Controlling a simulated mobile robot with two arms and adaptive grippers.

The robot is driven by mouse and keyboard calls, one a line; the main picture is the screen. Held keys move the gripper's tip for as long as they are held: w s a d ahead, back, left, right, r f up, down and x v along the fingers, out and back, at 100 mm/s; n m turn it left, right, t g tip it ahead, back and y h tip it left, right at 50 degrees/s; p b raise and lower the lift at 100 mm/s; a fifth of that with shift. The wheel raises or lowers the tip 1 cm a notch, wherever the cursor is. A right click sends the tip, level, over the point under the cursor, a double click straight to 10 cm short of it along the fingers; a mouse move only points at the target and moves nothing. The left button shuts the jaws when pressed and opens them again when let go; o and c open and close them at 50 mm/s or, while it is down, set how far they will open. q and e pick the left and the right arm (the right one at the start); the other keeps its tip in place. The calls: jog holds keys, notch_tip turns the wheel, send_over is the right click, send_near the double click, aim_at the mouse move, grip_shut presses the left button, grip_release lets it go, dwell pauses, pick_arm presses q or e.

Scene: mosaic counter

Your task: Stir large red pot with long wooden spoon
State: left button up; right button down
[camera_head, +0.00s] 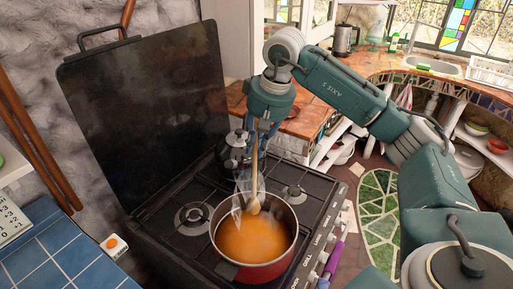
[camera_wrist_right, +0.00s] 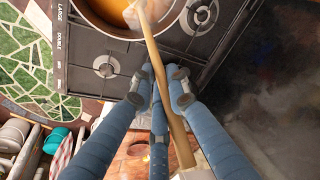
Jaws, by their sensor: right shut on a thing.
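The large red pot (camera_head: 268,271) stands on the front of the stove, holding steaming orange liquid (camera_head: 252,238). My right gripper (camera_head: 261,127) is above the pot's far side, shut on the long wooden spoon (camera_head: 254,175). The spoon hangs almost upright, with its rounded head (camera_head: 253,206) over the liquid; steam hides whether it touches. In the right wrist view, the gripper's fingers (camera_wrist_right: 158,82) close around the spoon handle (camera_wrist_right: 172,115), and part of the pot (camera_wrist_right: 97,25) shows at the top. My left gripper is not in view.
A dark kettle (camera_head: 233,150) stands on the stove behind the pot. The raised black stove lid (camera_head: 145,110) rises at the left. A blue tiled counter (camera_head: 50,255) is at the lower left. The wooden counter (camera_head: 440,72) with a sink lies at the back right.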

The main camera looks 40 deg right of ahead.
aim_at(256, 124)
jog(key=shift+w+d+r+p, duration=0.15)
jog(key=shift+r+p, duration=0.2)
jog(key=shift+r, duration=0.15)
jog(key=shift+w+d+r+p, duration=0.1)
jog(key=shift+w+r+p, duration=0.1)
jog(key=shift+r+p, duration=0.25)
jog(key=shift+w+d+r+p, duration=0.15)
jog(key=shift+r+p, duration=0.15)
jog(key=shift+r, duration=0.25)
notch_tip(256, 124, up, 4)
jog(key=p, duration=0.3)
jog(key=shift+f, duration=0.1)
